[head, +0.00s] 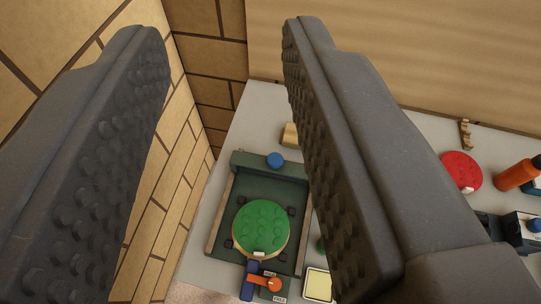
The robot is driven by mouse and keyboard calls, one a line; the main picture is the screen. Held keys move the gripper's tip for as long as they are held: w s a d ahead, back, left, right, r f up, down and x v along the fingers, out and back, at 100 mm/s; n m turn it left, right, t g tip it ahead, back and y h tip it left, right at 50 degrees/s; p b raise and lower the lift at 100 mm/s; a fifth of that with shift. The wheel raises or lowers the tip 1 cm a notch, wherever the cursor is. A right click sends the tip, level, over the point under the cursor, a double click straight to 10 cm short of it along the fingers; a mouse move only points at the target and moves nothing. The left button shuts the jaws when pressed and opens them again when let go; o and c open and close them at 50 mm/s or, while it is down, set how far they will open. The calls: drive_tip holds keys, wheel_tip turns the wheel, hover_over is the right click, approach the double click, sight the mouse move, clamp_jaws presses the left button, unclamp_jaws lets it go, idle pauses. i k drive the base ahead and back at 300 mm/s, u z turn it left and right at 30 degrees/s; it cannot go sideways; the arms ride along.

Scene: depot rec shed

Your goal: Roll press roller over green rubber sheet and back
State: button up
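The green rubber sheet (262,228) is a round, studded disc with a pale rim, lying in a dark green press frame (270,174) on the table. Small dark blocks stand around it, and a small white tab sits at its near edge. I cannot make out the press roller for certain; part of the table is hidden behind my right finger. My gripper (222,32) is open and empty, its two dark studded fingers wide apart. It is high in the view, close to the camera, and the sheet shows between the fingers.
A blue knob (275,160) tops the frame. A small fixture with an orange knob (274,284) stands at its near end, beside a pale yellow pad (318,285). A red disc (461,171) and orange bottle (517,175) are at right. A brick wall (178,190) borders the left.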

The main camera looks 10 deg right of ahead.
sight(274, 167)
drive_tip(key=z, duration=0.95)
drive_tip(key=i, duration=0.45)
drive_tip(key=u, duration=0.95)
